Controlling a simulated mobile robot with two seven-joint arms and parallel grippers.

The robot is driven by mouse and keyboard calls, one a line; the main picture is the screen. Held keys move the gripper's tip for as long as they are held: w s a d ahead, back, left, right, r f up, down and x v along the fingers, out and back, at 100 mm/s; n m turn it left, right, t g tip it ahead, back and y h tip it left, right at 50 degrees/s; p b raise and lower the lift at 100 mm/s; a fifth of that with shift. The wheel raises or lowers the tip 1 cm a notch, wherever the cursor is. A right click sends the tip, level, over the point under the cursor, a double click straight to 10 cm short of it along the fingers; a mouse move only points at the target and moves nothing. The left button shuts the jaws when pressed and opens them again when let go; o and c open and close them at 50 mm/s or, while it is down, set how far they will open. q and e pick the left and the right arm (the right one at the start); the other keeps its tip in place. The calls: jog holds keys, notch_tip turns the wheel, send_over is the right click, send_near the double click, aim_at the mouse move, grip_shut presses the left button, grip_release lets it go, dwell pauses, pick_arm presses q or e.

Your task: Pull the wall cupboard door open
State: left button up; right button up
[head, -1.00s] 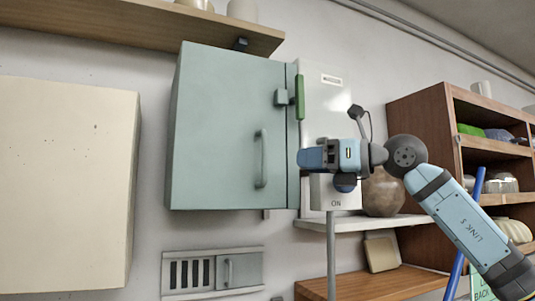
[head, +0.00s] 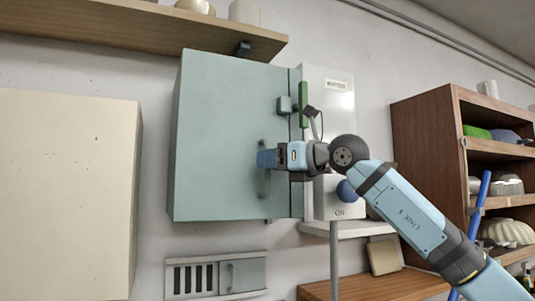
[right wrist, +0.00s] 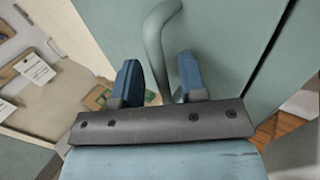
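The wall cupboard (head: 222,120) is grey-green and its door looks shut, flush along its right edge. The door has a vertical bar handle (head: 263,188), partly hidden behind my right gripper (head: 262,158). In the right wrist view the handle (right wrist: 155,35) runs between the two blue fingers of the gripper (right wrist: 158,65). The fingers stand apart, one on each side of the bar, with a gap showing on the left side. My left gripper is not in view.
A white switch box (head: 340,207) with a blue knob stands right of the cupboard. A wooden shelf (head: 150,27) runs above it. A cream box (head: 65,190) projects at left. A brown shelf unit (head: 425,135) stands at right.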

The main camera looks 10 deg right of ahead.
jog(key=shift+w+a, duration=0.45)
grip_shut()
jog(key=shift+s+f, duration=0.1)
